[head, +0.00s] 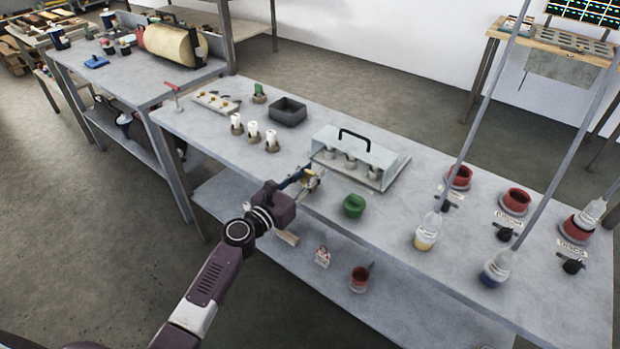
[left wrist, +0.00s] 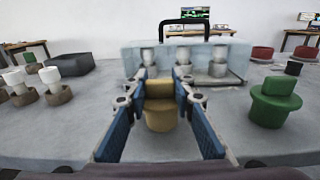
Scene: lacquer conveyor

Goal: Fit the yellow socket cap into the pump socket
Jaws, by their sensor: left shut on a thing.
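My left gripper (head: 308,182) is at the front edge of the grey bench. In the left wrist view its two blue fingers (left wrist: 160,112) are shut on the yellow socket cap (left wrist: 160,115), which has a narrower top block on a wider round body. A little of the yellow also shows in the head view (head: 312,183). The cap faces a clear box (head: 376,155) with a black handle and several grey posts inside. I cannot tell which part is the pump socket. My right gripper is not in view.
A green cap (head: 353,205) stands right of my gripper. White pieces in brown holders (head: 254,135) and a dark grey tray (head: 288,112) stand to the left. Red pots (head: 515,201) and tall rods stand at the right. The bench front has some clear room.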

